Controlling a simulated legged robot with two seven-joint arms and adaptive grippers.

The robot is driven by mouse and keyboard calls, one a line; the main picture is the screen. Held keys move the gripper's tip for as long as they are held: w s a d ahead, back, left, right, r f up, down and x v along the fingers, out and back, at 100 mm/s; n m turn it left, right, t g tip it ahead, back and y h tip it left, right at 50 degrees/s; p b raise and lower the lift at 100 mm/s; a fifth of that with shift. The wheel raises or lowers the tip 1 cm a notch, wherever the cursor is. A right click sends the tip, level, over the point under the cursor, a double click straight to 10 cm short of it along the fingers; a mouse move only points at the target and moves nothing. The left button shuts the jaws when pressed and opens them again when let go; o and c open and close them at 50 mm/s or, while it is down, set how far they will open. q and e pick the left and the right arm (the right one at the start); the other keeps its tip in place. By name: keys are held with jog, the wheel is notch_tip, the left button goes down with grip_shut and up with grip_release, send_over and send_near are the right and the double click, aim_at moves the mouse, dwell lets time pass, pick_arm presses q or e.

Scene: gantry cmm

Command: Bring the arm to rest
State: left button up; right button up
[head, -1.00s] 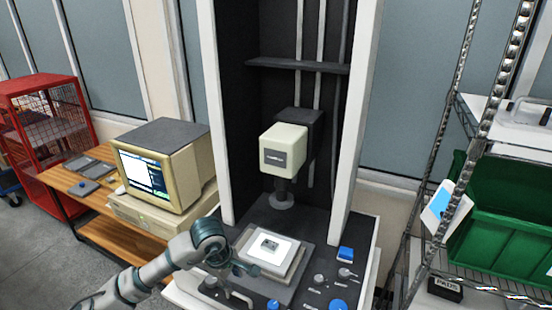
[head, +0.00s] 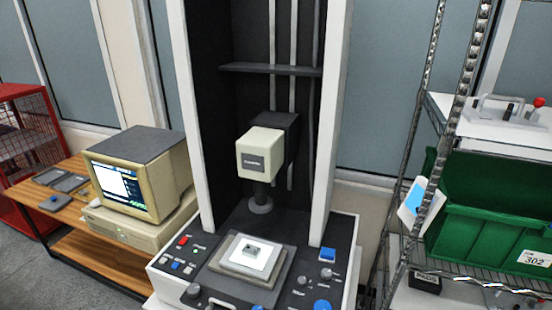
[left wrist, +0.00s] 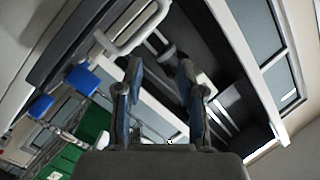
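My left gripper (left wrist: 160,75) shows in the left wrist view with its two fingers apart and nothing between them. Beyond the fingers are a white handle (left wrist: 140,32) and the tilted machine, apart from the gripper as far as I can tell. Neither of my arms shows in the head view. My right gripper is in no view. The measuring machine (head: 337,120) stands in the middle of the head view. A small grey part (head: 252,249) lies on the white plate (head: 240,258) of its bed, below the probe head (head: 260,152).
A beige computer (head: 138,180) stands on a wooden table (head: 88,248) at left, beside a red mesh cage (head: 22,150). A wire rack (head: 440,150) with a green bin (head: 490,225) is at right. Knobs and buttons (head: 327,254) line the machine's front. Grey floor shows at lower left.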

pick_arm(q)
jog(key=s+a+f+n+g, duration=0.2)
jog(key=s+f+n+g, duration=0.2)
jog(key=s+f+g, duration=0.5)
jog(key=s+a+f+n+g, duration=0.2)
jog(key=s+f+n+g, duration=0.15)
jog(key=s+f, duration=1)
jog(key=s+f+g, duration=0.1)
jog(key=s+f, duration=0.1)
jog(key=f, duration=1)
jog(key=s+f+g, duration=0.1)
jog(key=s+f, duration=0.1)
jog(key=f, duration=0.9)
jog(key=s+a+f+g, duration=0.1)
jog(key=s+a+f, duration=0.2)
jog(key=s+f, duration=1.4)
jog(key=shift+s+f+y, duration=0.2)
jog(key=shift+s+y, duration=0.2)
jog(key=shift+s, duration=0.2)
jog(key=shift+m+g, duration=0.25)
